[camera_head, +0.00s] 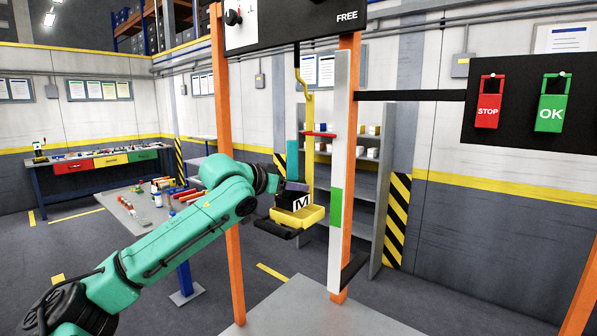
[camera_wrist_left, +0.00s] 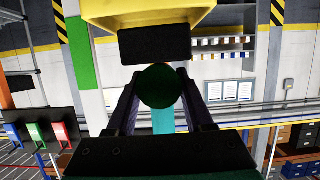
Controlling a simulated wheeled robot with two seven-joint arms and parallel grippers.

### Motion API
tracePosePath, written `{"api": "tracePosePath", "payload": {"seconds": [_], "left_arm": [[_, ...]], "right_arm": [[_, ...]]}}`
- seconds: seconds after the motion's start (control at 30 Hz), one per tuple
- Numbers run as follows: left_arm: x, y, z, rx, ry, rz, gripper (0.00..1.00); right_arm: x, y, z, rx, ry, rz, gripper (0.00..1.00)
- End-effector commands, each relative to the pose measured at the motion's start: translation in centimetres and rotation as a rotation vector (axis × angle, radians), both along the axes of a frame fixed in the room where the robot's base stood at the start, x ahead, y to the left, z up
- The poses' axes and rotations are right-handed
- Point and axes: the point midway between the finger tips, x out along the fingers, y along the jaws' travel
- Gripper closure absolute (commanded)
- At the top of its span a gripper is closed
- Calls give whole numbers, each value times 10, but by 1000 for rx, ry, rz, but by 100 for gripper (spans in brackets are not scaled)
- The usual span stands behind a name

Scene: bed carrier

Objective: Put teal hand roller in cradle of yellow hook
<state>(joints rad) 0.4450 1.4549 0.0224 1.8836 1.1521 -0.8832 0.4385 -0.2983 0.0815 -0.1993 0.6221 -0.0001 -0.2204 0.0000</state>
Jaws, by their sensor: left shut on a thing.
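My left gripper (camera_head: 294,186) is just above and beside the cradle. It is shut on the teal hand roller (camera_head: 292,158), which stands roughly upright above the fingers. In the left wrist view the roller's round teal end (camera_wrist_left: 158,86) sits between both fingers, close to a dark block and the yellow cradle (camera_wrist_left: 105,14). I cannot tell whether the roller touches the cradle. My right gripper is not in view.
Orange posts (camera_head: 228,170) and a grey upright with a green patch (camera_head: 335,205) stand close around the hook. A grey shelf (camera_head: 372,190) is behind it. A tool table (camera_head: 140,205) stands at left, and red STOP and green OK tags (camera_head: 551,105) hang at right.

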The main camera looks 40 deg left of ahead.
Motion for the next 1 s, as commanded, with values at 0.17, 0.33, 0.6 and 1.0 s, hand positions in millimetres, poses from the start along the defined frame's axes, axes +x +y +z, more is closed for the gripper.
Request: {"api": "tracePosePath", "payload": {"seconds": [0.17,0.33,0.6,1.0], "left_arm": [[17,-2,10,1,-9,-3,100],[21,-3,-15,4,-2,-4,100],[20,-3,-33,4,-8,-5,100],[20,-3,-35,3,-2,-5,18]], "right_arm": [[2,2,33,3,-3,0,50],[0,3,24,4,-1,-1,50],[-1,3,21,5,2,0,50],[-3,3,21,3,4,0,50]]}}
